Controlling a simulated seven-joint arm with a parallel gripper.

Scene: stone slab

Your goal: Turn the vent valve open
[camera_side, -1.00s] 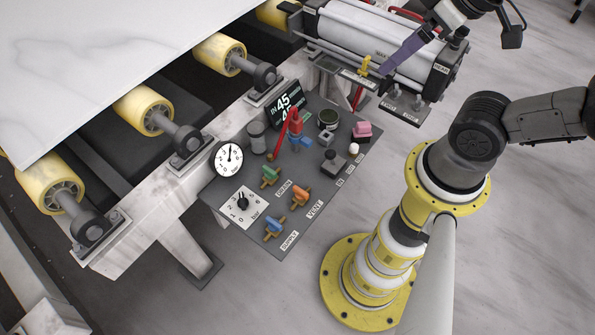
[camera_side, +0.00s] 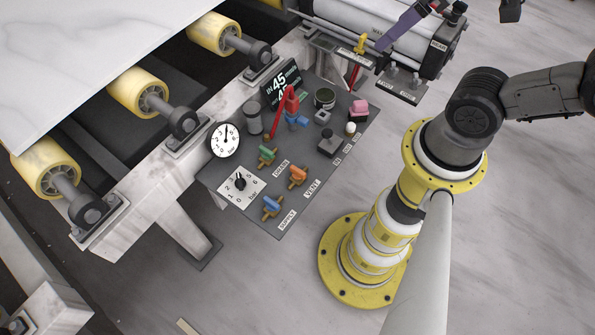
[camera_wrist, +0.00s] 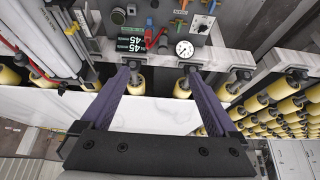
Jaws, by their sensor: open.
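The vent valve (camera_side: 298,176) has an orange handle and sits on the dark control panel beside the VENT label (camera_side: 312,188). Its handle lies diagonally across its brass body. In the wrist view an orange handle (camera_wrist: 183,5) shows at the top edge, partly cut off. My gripper (camera_wrist: 158,74) is open and empty, its two purple fingers wide apart. In the side view one purple finger (camera_side: 402,25) shows at the top, in front of the white cylinder and well away from the valve; the rest of the gripper is cut off there.
A green drain valve (camera_side: 267,156) and a blue supply valve (camera_side: 271,206) flank the vent valve. A red lever (camera_side: 282,112), gauge (camera_side: 224,139), dial (camera_side: 241,183) and display (camera_side: 281,84) crowd the panel. Yellow rollers (camera_side: 139,91) and a white slab (camera_side: 80,50) lie left.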

